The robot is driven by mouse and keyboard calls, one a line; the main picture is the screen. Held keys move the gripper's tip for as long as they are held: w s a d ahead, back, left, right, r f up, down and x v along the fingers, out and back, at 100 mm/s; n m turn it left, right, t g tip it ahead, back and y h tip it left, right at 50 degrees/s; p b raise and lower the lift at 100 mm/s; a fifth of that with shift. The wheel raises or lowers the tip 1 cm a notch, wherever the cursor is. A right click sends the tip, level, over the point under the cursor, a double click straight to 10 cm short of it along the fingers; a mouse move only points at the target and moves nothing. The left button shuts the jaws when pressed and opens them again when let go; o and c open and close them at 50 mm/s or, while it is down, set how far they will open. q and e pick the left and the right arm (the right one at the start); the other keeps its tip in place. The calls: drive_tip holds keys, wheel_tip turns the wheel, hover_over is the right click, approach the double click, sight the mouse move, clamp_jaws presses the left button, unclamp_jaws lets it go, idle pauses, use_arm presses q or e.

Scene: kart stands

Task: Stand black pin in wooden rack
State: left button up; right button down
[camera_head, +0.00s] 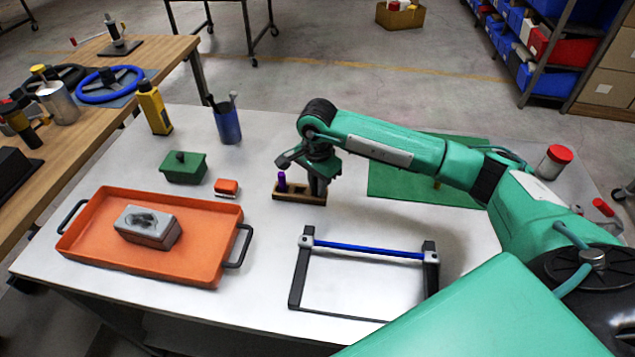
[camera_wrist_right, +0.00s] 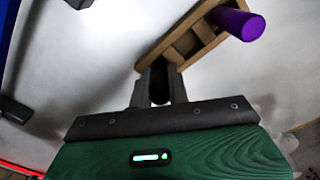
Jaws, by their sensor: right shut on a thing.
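The wooden rack (camera_head: 299,198) lies on the white table near its middle. A purple pin (camera_head: 282,181) stands in its left end. My right gripper (camera_head: 318,190) points down at the rack's right end, and its fingers hide that part. In the right wrist view, the gripper (camera_wrist_right: 160,88) is shut on a dark thing between its dark fingers, which looks like the black pin (camera_wrist_right: 160,90). The rack (camera_wrist_right: 203,42) lies just beyond the fingertips, with the purple pin (camera_wrist_right: 237,22) at its far end. I cannot tell whether the black pin is inside a hole. My left gripper is not in view.
A frame with a blue bar (camera_head: 368,249) stands in front of the rack. An orange tray (camera_head: 90,255) with a grey block (camera_head: 150,228), a green box (camera_head: 184,168) and a blue cup (camera_head: 228,125) are to the left. A green mat (camera_head: 400,185) lies under my right arm.

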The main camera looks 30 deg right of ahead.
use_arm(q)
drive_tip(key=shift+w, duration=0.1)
use_arm(e)
drive_tip(key=shift+f, duration=0.15)
drive_tip(key=c, duration=1.3)
unclamp_jaws()
drive_tip(key=shift+c, duration=0.2)
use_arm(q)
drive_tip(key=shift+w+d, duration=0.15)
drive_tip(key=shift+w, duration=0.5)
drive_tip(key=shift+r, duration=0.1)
